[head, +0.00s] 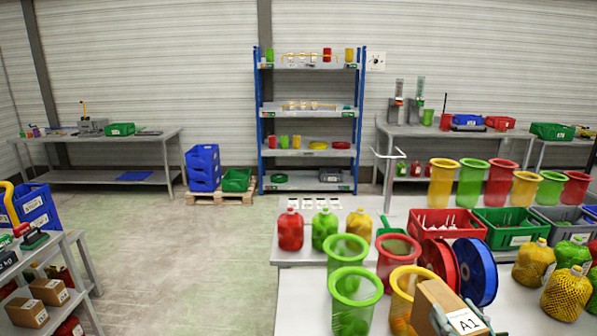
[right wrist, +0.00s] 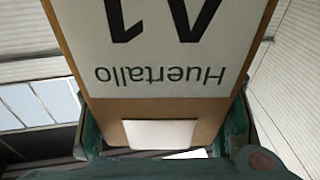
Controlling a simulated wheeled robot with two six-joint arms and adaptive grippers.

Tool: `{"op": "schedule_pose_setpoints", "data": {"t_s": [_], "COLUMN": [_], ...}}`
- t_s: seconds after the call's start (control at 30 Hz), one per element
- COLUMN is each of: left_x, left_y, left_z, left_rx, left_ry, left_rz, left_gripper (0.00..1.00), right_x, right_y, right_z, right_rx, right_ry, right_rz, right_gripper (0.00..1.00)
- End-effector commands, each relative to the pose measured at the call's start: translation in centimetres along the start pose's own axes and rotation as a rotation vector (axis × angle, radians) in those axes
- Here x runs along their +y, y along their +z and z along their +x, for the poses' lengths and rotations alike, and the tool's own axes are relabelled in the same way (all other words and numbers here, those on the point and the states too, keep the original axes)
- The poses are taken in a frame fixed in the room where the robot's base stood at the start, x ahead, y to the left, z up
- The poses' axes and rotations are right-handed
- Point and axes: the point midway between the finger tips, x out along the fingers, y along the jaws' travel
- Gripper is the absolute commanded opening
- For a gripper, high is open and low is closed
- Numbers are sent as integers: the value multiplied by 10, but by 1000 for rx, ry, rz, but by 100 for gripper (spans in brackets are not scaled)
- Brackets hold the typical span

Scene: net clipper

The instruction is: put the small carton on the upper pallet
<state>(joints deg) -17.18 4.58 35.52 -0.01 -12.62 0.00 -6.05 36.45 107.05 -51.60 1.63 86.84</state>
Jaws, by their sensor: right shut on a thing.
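A small brown carton (head: 430,300) with a white "A1" label is at the bottom right of the head view. My right gripper (head: 462,316) is shut on it, with grey fingers at its sides. In the right wrist view the carton (right wrist: 105,110) fills the upper middle between the two green finger parts, its label reading "A1 Huertallo" upside down. A wooden pallet (head: 217,197) lies on the floor by the back wall, bearing stacked blue crates and a green crate. I see only this one pallet and cannot tell whether it is the upper one. My left gripper is out of view.
The near table (head: 300,300) holds net tubes, a red spool and a blue spool (head: 476,271), close to the carton. More cartons (head: 48,291) lie on a rack at left. A blue shelf (head: 311,105) stands at the back. The floor (head: 190,265) at centre left is clear.

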Motion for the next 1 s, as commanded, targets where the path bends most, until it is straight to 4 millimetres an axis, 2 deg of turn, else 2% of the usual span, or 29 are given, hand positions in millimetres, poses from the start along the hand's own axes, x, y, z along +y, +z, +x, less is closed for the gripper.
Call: {"op": "schedule_pose_setpoints", "data": {"t_s": [0.03,0.2,0.3,0.4,0.6,0.8,1.0], "left_x": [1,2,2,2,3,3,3], "left_y": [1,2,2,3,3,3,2], "left_z": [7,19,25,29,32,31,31], "left_rx": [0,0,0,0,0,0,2], "left_ry": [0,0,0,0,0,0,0], "left_rz": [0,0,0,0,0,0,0], "left_gripper": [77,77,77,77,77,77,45], "right_x": [-21,-88,-119,-140,-161,-162,-162], "right_y": [7,13,10,5,-3,-4,-4], "right_z": [-11,-54,-77,-94,-111,-112,-112], "right_rx": [1,5,10,15,23,23,24], "right_ry": [-38,-162,-216,-254,-290,-293,-293], "right_rz": [5,30,46,57,69,70,69], "right_gripper": [0,0,0,0,0,0,0]}}
